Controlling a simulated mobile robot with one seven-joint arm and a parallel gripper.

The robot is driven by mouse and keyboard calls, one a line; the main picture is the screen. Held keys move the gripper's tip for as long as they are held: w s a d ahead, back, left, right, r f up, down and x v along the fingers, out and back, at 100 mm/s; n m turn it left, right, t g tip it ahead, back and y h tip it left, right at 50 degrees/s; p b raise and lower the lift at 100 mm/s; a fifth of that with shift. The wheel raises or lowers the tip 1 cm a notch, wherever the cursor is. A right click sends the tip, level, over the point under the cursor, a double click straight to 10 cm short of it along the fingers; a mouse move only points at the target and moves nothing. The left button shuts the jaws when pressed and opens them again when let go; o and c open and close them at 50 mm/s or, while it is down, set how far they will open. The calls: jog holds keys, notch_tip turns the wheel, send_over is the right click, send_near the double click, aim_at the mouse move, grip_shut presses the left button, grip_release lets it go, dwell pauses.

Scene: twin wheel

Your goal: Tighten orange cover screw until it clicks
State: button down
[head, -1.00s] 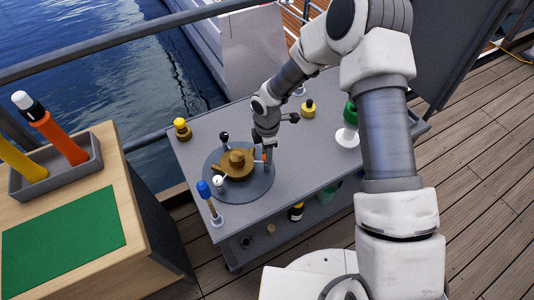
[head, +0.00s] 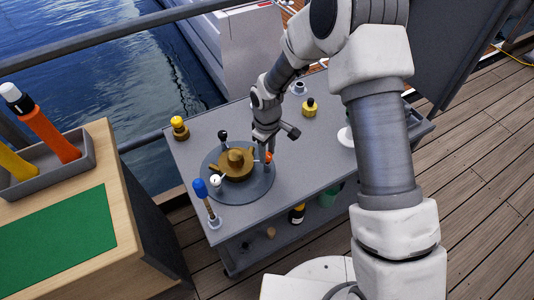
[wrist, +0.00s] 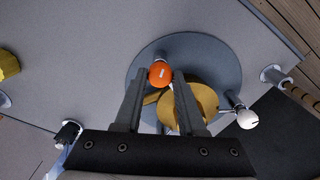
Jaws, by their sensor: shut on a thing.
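The orange cover screw (head: 268,157) has a round orange head and stands at the right rim of the round grey plate (head: 262,189). In the wrist view its orange head (wrist: 160,73) shows between the tips of my two fingers. My gripper (wrist: 158,85) is shut on it, pointing down from above. In the head view my gripper (head: 266,150) partly hides the screw. A brass wheel-like cover (head: 236,163) sits in the middle of the plate, beside the screw. Its thread and seating are hidden.
A black-topped knob (head: 223,134) and a white-topped knob (head: 216,180) stand around the cover. A blue-handled tool (head: 200,188) stands at the table's front left. Yellow-capped pieces (head: 179,127) (head: 309,107) stand farther back. The grey tabletop (head: 300,170) is clear at right.

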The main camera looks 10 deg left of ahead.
jog(key=m+b, duration=0.1)
jog(key=m, duration=0.3)
jog(key=shift+m, duration=0.3)
jog(key=shift+m+b, duration=0.3)
jog(key=shift+m, duration=1.7)
jog(key=c, duration=0.5)
grip_release()
jog(key=shift+r, duration=0.15)
notch_tip(320, 180, up, 17)
jog(key=p, duration=0.3)
